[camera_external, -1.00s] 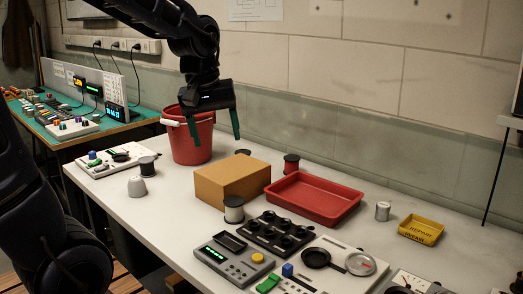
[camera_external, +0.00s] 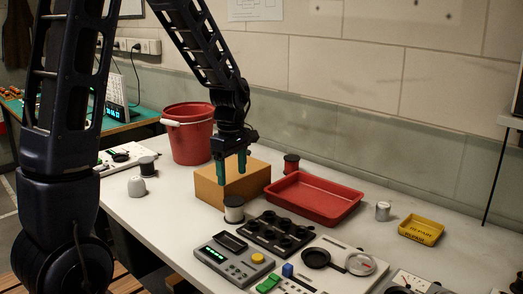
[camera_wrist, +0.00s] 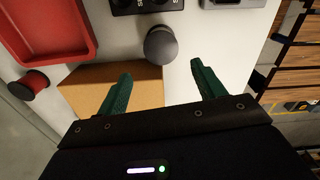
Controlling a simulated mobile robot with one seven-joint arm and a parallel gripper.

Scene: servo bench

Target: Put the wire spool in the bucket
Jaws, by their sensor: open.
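My gripper (camera_external: 231,178) is open and empty, pointing down above the near spool and box.
The cardboard box (camera_external: 230,180) is close by the fingers. A red tray (camera_external: 311,199), black socket block (camera_external: 275,233), and grey device (camera_external: 233,258) lie to the right and front. A white knob-like object (camera_external: 137,187) is left. Bare bench lies left of the near spool.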

